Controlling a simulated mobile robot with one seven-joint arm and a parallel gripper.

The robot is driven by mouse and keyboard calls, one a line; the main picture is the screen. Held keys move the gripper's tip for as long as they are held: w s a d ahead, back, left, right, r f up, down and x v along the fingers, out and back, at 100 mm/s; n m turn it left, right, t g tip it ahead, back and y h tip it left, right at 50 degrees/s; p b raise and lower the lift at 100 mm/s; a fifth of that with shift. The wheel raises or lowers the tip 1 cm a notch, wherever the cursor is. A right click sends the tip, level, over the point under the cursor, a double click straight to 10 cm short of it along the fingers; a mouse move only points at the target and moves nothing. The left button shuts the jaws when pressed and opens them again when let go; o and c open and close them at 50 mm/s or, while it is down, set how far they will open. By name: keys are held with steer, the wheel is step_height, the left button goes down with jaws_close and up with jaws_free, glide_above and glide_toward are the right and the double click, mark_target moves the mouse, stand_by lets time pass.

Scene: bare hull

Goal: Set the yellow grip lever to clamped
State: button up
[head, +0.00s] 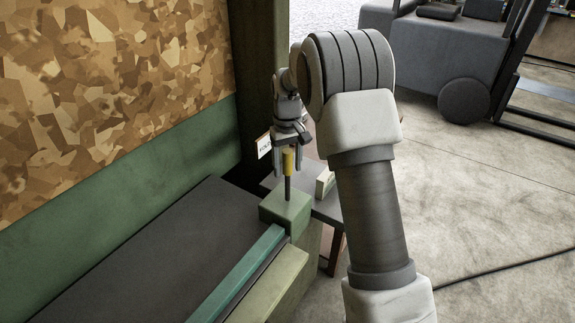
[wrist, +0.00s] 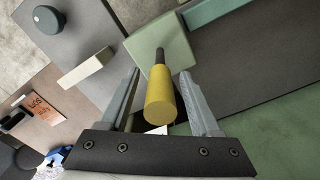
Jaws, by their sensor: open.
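The yellow grip lever (head: 289,161) stands on a dark rod above a green block (head: 286,207) at the end of the bench. In the head view it looks about upright. My gripper (head: 289,180) points down over it, with a finger on each side of the yellow grip. The wrist view shows the yellow grip (wrist: 160,98) between the two open fingers of my gripper (wrist: 165,82), with gaps on both sides. The rod runs down to the pale green block (wrist: 158,42). No clamped mark on the lever is visible.
A dark bench top (head: 130,262) with a green rail (head: 240,275) lies to the left. A small table behind the block holds a pale block (head: 325,183), also in the wrist view (wrist: 86,68), near a dark round knob (wrist: 48,19). Open floor (head: 480,215) lies right.

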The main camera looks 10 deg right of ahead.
steer(key=shift+f, duration=0.25)
jaws_close()
stand_by(1.4)
